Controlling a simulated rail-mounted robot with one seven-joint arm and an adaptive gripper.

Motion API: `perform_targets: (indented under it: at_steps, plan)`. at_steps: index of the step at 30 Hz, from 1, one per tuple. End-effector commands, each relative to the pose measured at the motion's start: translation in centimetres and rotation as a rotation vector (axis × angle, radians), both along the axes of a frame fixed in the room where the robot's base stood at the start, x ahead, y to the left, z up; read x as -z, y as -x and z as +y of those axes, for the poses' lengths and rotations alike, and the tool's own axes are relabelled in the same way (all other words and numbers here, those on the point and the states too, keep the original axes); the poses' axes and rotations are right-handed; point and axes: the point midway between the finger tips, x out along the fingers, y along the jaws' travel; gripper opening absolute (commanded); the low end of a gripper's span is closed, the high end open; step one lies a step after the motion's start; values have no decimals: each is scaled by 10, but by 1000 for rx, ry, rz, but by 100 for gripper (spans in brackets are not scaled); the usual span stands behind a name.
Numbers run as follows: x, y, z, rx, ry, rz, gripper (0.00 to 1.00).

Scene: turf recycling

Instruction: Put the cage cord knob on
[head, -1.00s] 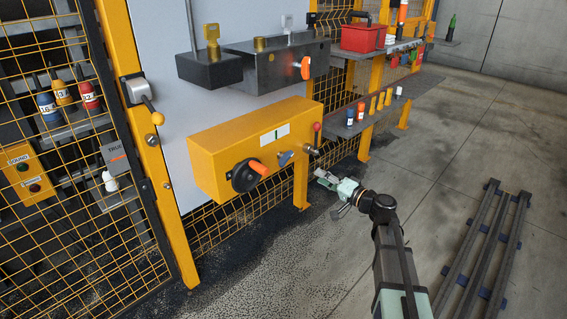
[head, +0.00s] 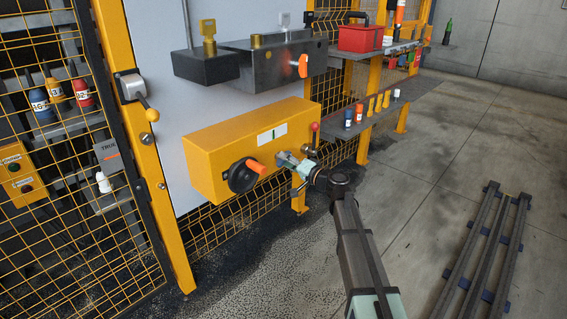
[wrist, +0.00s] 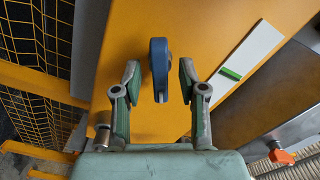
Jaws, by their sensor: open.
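A blue knob (wrist: 159,65) sits on the front of a yellow box (wrist: 140,22), likely the cage cord knob. In the wrist view its long, narrow handle runs up and down the picture. My gripper (wrist: 158,80) is open, with one finger on each side of the knob and a visible gap on both sides.
A red-tipped lever (head: 315,128) stands close on the right. A dark metal box (head: 275,68) hangs above. Yellow mesh fencing (head: 85,240) is at left.

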Motion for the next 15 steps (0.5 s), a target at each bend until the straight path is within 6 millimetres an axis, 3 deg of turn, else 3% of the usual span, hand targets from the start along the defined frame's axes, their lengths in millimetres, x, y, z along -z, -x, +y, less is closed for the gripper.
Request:
perform_targets:
  at_steps: [6, 15]
  plan:
    - [0, -10, 12, 0, 1, -1, 42]
    - [0, -10, 13, 0, 0, 0, 42]
